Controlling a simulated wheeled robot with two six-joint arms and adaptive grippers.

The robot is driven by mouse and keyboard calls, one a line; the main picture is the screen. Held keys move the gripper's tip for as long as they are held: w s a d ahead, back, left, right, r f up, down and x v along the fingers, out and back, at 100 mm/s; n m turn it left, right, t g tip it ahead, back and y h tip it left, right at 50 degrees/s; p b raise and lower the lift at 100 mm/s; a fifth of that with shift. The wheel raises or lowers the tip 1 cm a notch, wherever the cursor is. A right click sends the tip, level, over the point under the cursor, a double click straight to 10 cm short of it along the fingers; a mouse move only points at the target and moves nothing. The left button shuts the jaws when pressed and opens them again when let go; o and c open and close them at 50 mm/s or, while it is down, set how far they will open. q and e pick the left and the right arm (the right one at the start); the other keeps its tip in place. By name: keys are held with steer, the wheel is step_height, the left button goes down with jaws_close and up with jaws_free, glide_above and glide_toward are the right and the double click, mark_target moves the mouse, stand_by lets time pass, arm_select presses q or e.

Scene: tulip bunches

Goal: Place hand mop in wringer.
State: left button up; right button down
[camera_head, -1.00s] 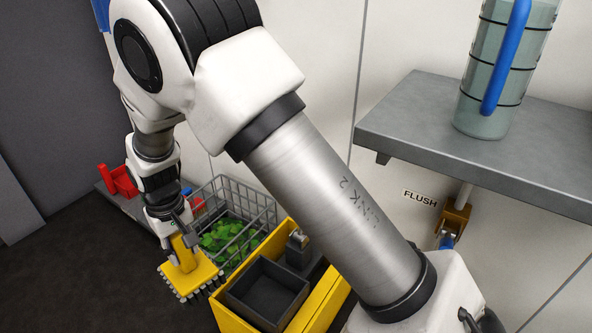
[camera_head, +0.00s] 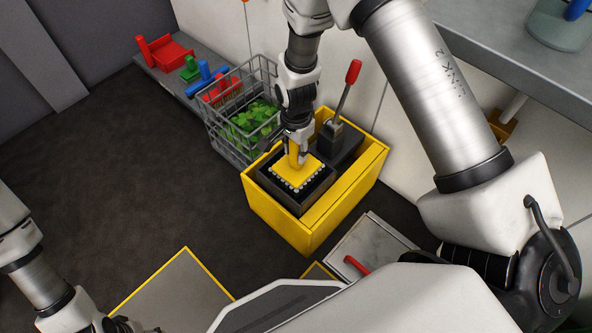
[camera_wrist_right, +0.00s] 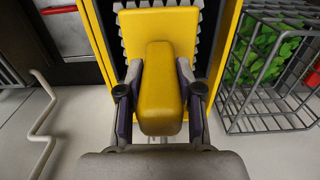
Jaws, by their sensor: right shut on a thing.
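The hand mop (camera_head: 298,174) has a yellow head with a pale fringe and a yellow handle. My right gripper (camera_head: 297,143) is shut on its handle; the wrist view shows the handle (camera_wrist_right: 160,85) between the two fingers. The mop head is over the opening of the dark wringer (camera_head: 301,205), fringe around its edge. I cannot tell whether it rests inside. The wringer sits in a yellow bucket (camera_head: 272,219) and has a lever with a red grip (camera_head: 353,72). My left gripper (camera_head: 128,326) is partly cut off at the bottom left, jaws unclear.
A grey wire basket (camera_head: 222,132) with green leafy things stands behind the bucket. Red, green and blue items lie on a low grey ledge (camera_head: 150,68) at the back left. A grey shelf (camera_head: 490,50) juts out at the upper right.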

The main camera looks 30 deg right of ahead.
mark_target(296, 165)
step_height(296, 165, down, 7)
steer(key=b, duration=0.2)
steer(key=shift+b, duration=0.3)
steer(key=shift+r, duration=0.15)
steer(key=c, duration=0.8)
jaws_free()
steer(key=shift+o, duration=0.2)
step_height(296, 165, up, 11)
steer(key=p, duration=0.6)
steer(key=shift+r, duration=0.55)
